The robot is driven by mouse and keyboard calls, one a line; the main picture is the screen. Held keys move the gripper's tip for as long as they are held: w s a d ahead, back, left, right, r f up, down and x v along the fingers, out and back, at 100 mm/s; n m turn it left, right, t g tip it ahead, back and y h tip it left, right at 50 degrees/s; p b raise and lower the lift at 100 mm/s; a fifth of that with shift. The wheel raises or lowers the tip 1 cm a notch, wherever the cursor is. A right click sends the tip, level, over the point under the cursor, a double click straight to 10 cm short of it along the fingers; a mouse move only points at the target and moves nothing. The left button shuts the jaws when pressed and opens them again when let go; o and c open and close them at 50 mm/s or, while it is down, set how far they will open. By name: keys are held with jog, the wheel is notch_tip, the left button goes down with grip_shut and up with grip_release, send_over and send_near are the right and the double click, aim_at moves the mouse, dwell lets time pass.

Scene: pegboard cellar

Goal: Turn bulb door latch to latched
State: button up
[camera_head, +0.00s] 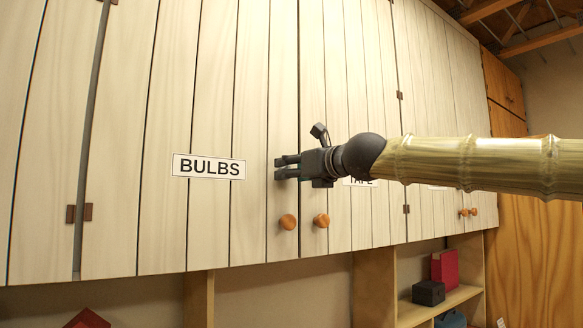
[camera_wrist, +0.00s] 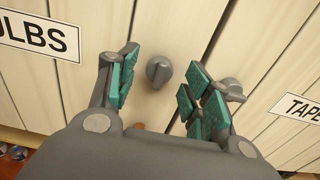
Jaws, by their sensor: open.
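The BULBS door (camera_head: 250,110) is closed, with its label (camera_head: 209,167) at left of my gripper (camera_head: 279,167). In the wrist view the grey bulb door latch (camera_wrist: 159,72) is a round turn-knob with a raised ridge that looks roughly upright. My gripper (camera_wrist: 164,63) is open around it, one teal-padded finger on each side. Gaps show between the knob and both fingers; how far the tips are from the door is hard to judge. In the head view the latch is hidden by my gripper.
A second grey latch (camera_wrist: 231,88) on the TAPE door (camera_wrist: 270,60) sits close behind my right finger. Round wooden pulls (camera_head: 288,222) and (camera_head: 321,220) are just below my gripper. Open shelves with a black box (camera_head: 428,292) and a red item (camera_head: 445,267) lie under the cabinet.

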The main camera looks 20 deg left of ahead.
jog(key=shift+x, duration=0.85)
